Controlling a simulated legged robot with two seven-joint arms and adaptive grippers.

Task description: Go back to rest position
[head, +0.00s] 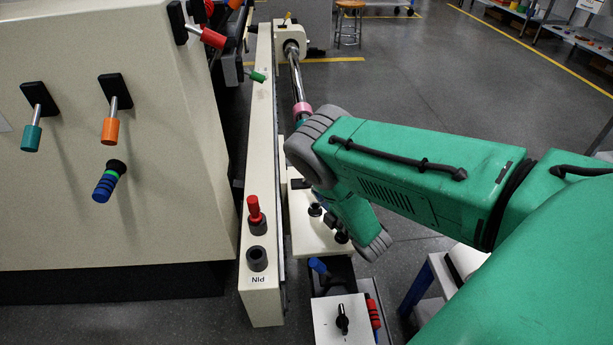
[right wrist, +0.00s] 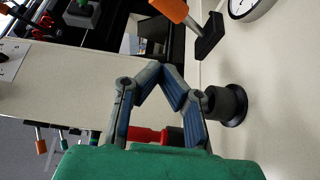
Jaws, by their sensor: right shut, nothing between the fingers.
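My right arm (head: 410,175) comes in from the right of the head view, bends at its grey elbow and turns down beside the long cream rail. Its gripper's fingers are hard to make out there. In the right wrist view my right gripper (right wrist: 165,75) has its two blue-padded fingers bent inward with the tips together, and nothing is held. A red handle (right wrist: 148,135) shows behind the fingers, and a black knob (right wrist: 228,105) is just right of them; I cannot tell whether the fingers touch either. My left gripper is not in view.
A cream cabinet (head: 75,225) with a teal lever (head: 31,138) and an orange lever (head: 109,131) stands left. The cream rail (head: 262,150) carries a red peg (head: 254,208) and a black socket (head: 257,258). A knob box (head: 328,322) is front centre. Open floor (head: 440,75) lies behind the arm.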

